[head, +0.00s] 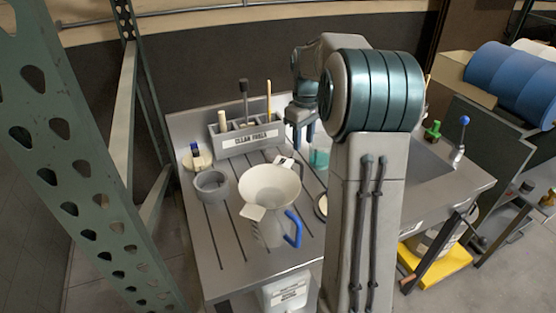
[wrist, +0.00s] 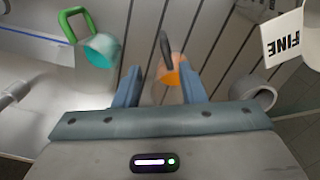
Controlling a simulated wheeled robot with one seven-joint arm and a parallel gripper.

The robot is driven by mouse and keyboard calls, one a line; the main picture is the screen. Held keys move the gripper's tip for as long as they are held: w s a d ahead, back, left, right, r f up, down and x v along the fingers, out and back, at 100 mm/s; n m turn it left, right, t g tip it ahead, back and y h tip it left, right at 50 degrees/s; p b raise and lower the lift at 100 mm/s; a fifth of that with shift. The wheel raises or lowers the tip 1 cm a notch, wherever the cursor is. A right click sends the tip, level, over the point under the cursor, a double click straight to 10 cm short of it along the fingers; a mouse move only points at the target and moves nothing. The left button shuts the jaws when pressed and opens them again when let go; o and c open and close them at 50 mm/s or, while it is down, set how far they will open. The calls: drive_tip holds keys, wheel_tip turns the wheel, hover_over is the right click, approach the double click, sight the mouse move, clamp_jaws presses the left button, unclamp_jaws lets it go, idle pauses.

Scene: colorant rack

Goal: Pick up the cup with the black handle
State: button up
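The cup with the black handle (wrist: 167,52) shows in the wrist view with an orange inside (wrist: 170,72), its handle pointing up in the picture. It stands on the slotted grey bench top. My gripper (wrist: 160,80) is open, its two blue fingers apart on either side of the cup's orange part in the picture. I cannot tell how far the fingertips are from the cup. In the head view my gripper (head: 303,132) points down over the back of the bench, and I cannot clearly pick out this cup there.
A green-handled cup (wrist: 98,48) with a teal inside is at the left in the wrist view. A card reading FINE (wrist: 288,42) and a grey ring-shaped bowl (wrist: 254,95) are at the right. In the head view, a wide white funnel (head: 270,185) and clean tools holder (head: 246,140) stand nearby.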

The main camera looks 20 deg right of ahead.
hover_over(301, 173)
drive_tip(key=w, duration=0.1)
drive_tip(key=f, duration=0.6)
drive_tip(key=shift+w+a+f, duration=0.15)
drive_tip(key=shift+a+f, duration=0.05)
drive_tip(key=shift+a, duration=0.05)
drive_tip(key=shift+s+d+f, duration=0.1)
drive_tip(key=shift+f, duration=0.35)
drive_tip(key=shift+s+d+f, duration=0.1)
drive_tip(key=shift+f, duration=0.3)
drive_tip(key=f, duration=0.2)
drive_tip(key=f+p, duration=0.1)
drive_tip(key=f, duration=0.1)
drive_tip(key=shift+s+d+f, duration=0.15)
drive_tip(key=shift+d, duration=0.05)
drive_tip(key=shift+c, duration=0.4)
clamp_jaws()
